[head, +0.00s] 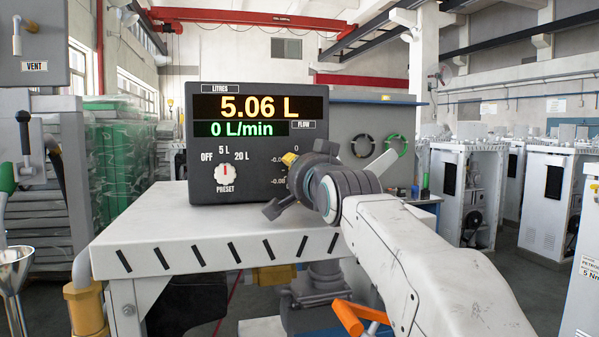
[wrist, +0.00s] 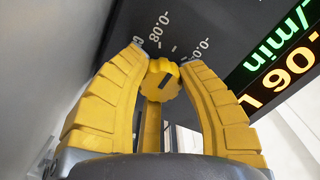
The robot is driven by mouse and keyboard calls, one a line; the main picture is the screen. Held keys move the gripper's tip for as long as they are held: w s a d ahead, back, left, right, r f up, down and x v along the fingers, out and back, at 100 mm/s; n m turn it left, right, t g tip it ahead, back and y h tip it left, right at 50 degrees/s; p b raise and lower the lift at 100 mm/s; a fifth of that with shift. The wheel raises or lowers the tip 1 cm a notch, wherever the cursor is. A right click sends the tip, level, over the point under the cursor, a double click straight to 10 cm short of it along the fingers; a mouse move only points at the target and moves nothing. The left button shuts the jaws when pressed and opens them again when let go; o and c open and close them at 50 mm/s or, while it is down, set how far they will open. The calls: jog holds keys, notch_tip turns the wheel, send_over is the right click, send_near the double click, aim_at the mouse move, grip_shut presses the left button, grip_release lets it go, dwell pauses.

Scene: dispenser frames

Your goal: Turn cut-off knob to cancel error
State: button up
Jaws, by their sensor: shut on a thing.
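The yellow cut-off knob (wrist: 161,82), with a dark pointer mark on its face, sits on the dark front of the dispenser panel. In the wrist view, my gripper (wrist: 165,60) has its two ridged yellow fingers around the knob, one on each side, shut on it. In the head view, my gripper (head: 291,160) reaches the lower right of the panel, and its body covers most of the knob there. Scale marks 0 and -0.08 show near it. The display (head: 259,107) reads 5.06 L and 0 L/min.
A white preset knob (head: 226,179) on the panel has its red mark near 5 L. The panel stands on a pale table (head: 170,218) with a striped edge. A metal funnel (head: 14,268) is at the far left. White cabinets (head: 545,200) stand at the right.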

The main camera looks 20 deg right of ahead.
jog(key=shift+r, duration=0.2)
jog(key=o, duration=1.2)
jog(key=shift+f, duration=0.15)
jog(key=s, duration=1.2)
jog(key=shift+s, duration=0.1)
